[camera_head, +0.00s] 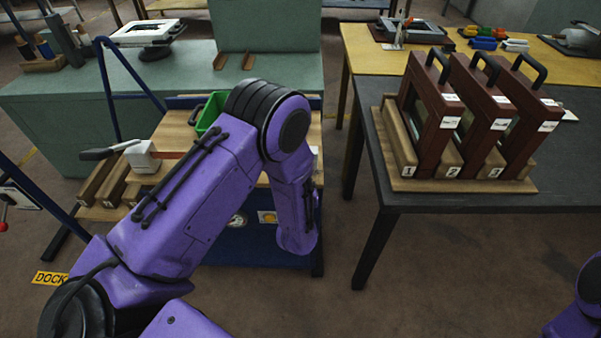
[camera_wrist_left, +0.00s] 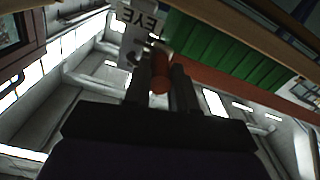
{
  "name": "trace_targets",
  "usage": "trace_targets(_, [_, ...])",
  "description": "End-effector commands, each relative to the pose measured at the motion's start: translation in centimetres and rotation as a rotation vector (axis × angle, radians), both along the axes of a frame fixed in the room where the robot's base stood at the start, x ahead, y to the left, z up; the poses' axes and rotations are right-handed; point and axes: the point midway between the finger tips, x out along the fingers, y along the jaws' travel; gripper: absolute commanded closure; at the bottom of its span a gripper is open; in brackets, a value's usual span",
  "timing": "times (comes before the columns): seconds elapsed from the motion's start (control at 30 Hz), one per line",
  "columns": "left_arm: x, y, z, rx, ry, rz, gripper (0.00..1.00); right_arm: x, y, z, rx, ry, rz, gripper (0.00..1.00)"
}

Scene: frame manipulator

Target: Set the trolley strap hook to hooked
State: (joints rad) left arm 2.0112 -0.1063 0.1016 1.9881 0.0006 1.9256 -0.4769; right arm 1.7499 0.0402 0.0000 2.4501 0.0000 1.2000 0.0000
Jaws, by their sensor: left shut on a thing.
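The trolley (camera_head: 178,132) has a wooden top and blue sides, and stands at centre left behind my purple left arm. A red strap (camera_head: 170,155) runs from a white block (camera_head: 143,156) with a dark lever and passes behind my arm. In the left wrist view, my left gripper (camera_wrist_left: 162,82) is shut on a red-orange cylinder (camera_wrist_left: 160,72), seemingly the strap hook's grip. A white label reading EYE (camera_wrist_left: 138,22) is close beyond the fingertips. The red-brown strap (camera_wrist_left: 235,80) slants off to the right. The hook's tip and whether it sits in the eye are hidden.
A green bin (camera_head: 208,112) sits on the trolley. A dark table (camera_head: 430,200) at right bears a wooden rack (camera_head: 410,186) with three handled frames. A green bench (camera_head: 50,110) stands behind left. Floor is open between trolley and dark table.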

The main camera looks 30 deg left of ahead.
Motion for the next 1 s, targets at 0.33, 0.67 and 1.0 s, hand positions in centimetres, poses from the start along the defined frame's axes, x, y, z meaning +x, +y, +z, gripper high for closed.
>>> trace_targets(0.33, [0.04,-0.10,-0.06,-0.001,0.002,0.016,1.00,0.01,0.01,-0.06,0.000,0.000,0.000,0.51])
trace_targets(0.67, [0.14,-0.23,-0.03,-0.001,0.000,0.013,0.49,0.02,0.01,-0.05,0.000,0.000,0.000,0.51])
trace_targets(1.0, [-0.83,-0.61,-0.14,-0.001,0.002,0.014,0.49,0.01,0.01,-0.36,0.000,0.000,0.000,0.51])
